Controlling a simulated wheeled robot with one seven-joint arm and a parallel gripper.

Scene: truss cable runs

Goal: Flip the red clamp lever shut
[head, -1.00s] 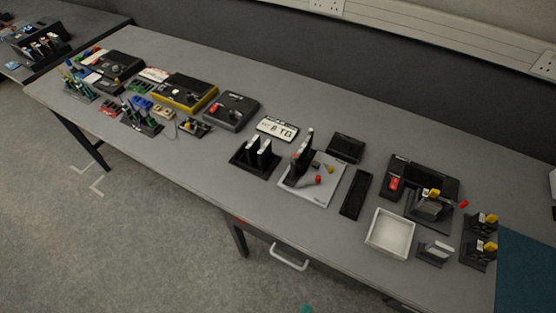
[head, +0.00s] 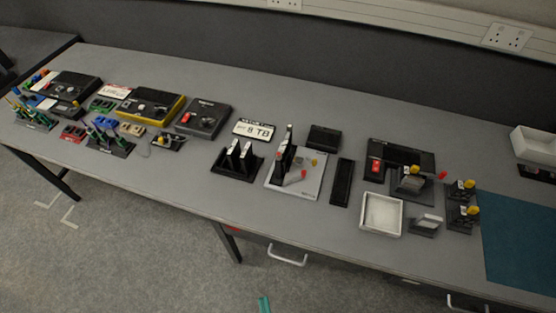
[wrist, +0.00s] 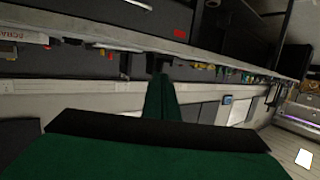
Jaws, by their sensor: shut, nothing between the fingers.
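In the head view a grey plate (head: 314,184) lies on the bench with a dark upright and a grey clamp arm with a red tip (head: 304,174). To its right a dark fixture (head: 411,185) has a red-ended lever (head: 442,176) sticking out to the right. I cannot tell for sure which of the two is the clamp named in the task. My gripper shows as green fingers (wrist: 163,80) in the wrist view, closed together and empty, clear of everything on the bench. A teal tip (head: 264,305) at the bottom of the head view seems to be mine.
A white tray (head: 381,214) sits near the front edge. A black box with a red rocker (head: 376,167) is behind it. Two dark holders with yellow knobs (head: 466,187) stand right, beside a teal mat (head: 520,240). A drawer handle (head: 287,256) projects below the bench.

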